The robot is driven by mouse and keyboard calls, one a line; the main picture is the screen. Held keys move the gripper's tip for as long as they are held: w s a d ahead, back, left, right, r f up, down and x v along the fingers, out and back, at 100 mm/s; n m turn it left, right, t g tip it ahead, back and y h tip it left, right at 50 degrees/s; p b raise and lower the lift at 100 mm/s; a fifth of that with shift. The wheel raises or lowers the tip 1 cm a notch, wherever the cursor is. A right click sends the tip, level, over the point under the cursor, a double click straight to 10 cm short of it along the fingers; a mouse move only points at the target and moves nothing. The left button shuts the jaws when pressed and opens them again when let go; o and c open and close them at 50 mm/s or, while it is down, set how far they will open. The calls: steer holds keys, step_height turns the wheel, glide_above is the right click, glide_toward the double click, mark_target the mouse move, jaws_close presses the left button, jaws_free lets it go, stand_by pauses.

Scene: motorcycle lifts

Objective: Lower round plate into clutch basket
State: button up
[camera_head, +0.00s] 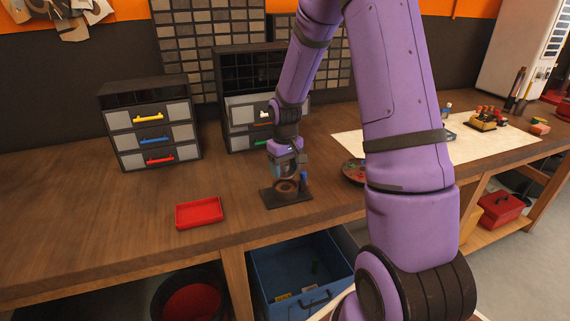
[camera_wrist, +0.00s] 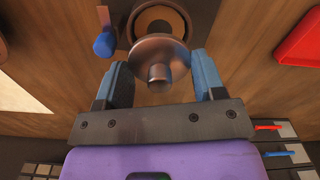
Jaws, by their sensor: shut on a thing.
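My gripper (camera_head: 287,168) hangs over the clutch basket (camera_head: 287,187) on the bench. In the wrist view its blue-grey fingers (camera_wrist: 161,75) are closed on the round plate (camera_wrist: 150,50), a brown-grey metal disc with a short central stub. The clutch basket is a round dark cup with a tan inside, set on a dark square base (camera_head: 272,200). It shows in the wrist view (camera_wrist: 160,18) beyond the plate, which covers part of it. The plate appears apart from the basket, but the exact gap is unclear. In the head view I cannot make out the plate clearly.
A blue-topped post (camera_head: 303,177) stands beside the basket and also shows in the wrist view (camera_wrist: 103,45). A red tray (camera_head: 199,213) lies to the left. Drawer cabinets (camera_head: 150,125) stand behind. A dark round dish (camera_head: 354,172) sits right.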

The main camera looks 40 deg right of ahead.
mark_target(286, 187)
steer(key=shift+f, duration=1.9)
steer(key=shift+f, duration=0.35)
steer(key=o, duration=1)
steer(key=shift+o, duration=0.2)
steer(key=shift+d, duration=0.1)
